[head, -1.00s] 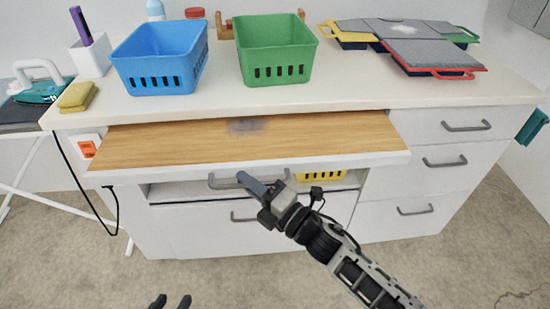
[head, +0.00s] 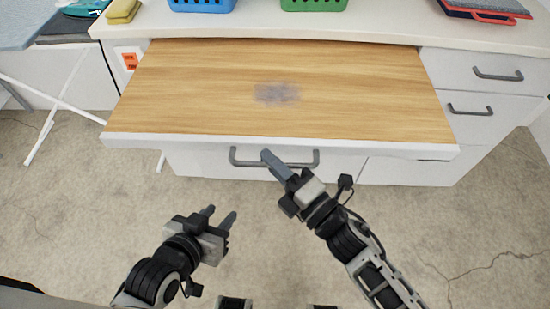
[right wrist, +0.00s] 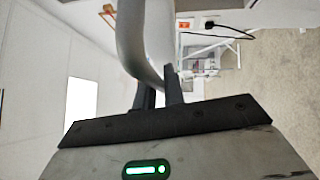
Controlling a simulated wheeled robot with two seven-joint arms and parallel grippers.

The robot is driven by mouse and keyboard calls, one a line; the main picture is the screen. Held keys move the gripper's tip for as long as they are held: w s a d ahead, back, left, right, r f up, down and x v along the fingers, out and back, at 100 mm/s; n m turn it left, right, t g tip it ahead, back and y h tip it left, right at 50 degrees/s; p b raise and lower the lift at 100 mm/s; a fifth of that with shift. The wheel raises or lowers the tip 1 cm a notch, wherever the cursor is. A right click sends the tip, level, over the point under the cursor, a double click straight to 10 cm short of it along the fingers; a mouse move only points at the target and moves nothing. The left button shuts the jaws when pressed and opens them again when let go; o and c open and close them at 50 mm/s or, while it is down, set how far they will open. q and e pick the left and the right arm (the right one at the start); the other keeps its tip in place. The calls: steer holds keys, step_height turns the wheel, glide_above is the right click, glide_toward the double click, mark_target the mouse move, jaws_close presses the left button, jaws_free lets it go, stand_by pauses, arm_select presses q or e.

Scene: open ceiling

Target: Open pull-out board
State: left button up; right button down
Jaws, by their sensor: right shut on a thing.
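The pull-out board (head: 200,90) is a wood-topped panel with a white front edge, and it stands well out from under the white counter. A grey bar handle (head: 240,161) shows just below its front edge. My right gripper (head: 268,158) is shut on this handle near its middle. In the right wrist view the handle (right wrist: 140,35) is a grey curved bar between the dark fingers. My left gripper (head: 221,214) is open and empty, in front of the board and lower than it. A grey smudge (head: 278,93) lies on the wood.
White drawers (head: 485,75) with grey handles are shut at the right. A blue basket (head: 202,4), a green basket (head: 313,4) and a yellow sponge (head: 122,11) stand on the counter. An ironing board (head: 25,25) is at the left. The floor in front is clear.

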steer(key=c, duration=1.5)
jaws_free()
steer(key=shift+d, duration=0.1)
steer(key=b+v, duration=0.2)
steer(key=v, duration=1.4)
steer(key=shift+r, duration=0.1)
steer(key=w+d+f+m+t+h, duration=0.2)
steer(key=w+d+m+h, duration=0.4)
steer(key=m, duration=0.7)
steer(key=s+f+m+g+h, duration=0.3)
steer(key=f+m+g+h, duration=0.1)
steer(key=m, duration=1)
steer(key=shift+a+f+g+h+p, duration=0.35)
steer(key=shift+f+h, duration=0.25)
steer(key=shift+f, duration=0.3)
